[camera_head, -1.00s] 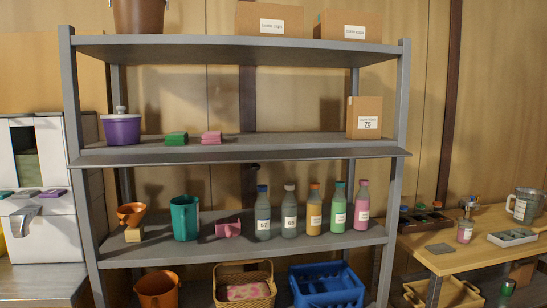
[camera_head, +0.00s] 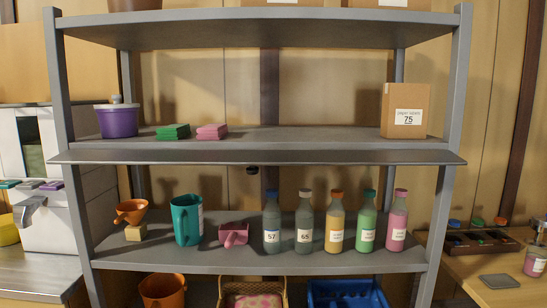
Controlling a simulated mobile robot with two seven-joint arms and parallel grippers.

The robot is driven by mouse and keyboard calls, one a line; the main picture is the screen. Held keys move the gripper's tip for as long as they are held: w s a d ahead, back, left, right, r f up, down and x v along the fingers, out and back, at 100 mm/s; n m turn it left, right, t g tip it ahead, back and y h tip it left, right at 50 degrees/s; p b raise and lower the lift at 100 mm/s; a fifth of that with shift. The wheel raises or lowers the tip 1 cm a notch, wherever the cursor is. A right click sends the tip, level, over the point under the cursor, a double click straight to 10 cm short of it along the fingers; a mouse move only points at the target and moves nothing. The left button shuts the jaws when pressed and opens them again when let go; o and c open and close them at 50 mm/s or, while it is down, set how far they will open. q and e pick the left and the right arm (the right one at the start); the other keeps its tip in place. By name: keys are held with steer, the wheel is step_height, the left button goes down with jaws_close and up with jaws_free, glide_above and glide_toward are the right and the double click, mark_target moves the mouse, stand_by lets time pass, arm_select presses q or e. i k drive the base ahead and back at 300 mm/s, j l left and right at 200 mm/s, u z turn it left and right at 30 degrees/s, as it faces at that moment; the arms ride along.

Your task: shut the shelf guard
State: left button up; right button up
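The grey metal shelf unit (camera_head: 60,110) stands straight ahead. A long, thin grey panel (camera_head: 260,156), which looks like the shelf guard, runs along the front of the middle shelf (camera_head: 300,138). It reaches past both uprights and juts out nearly flat, seen almost edge-on. The shelf's front stands open above it. Neither of my grippers is in view.
The middle shelf holds a purple pot (camera_head: 117,121), green packs (camera_head: 173,131), pink packs (camera_head: 212,131) and a label box (camera_head: 405,110). Below are a teal jug (camera_head: 186,222) and several bottles (camera_head: 335,223). A wooden table (camera_head: 470,272) stands at right, a white machine (camera_head: 55,240) at left.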

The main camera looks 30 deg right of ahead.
mark_target(251, 158)
steer(key=i+l, duration=0.1)
steer(key=l, duration=0.95)
steer(key=i+l, duration=0.15)
steer(key=l, duration=0.4)
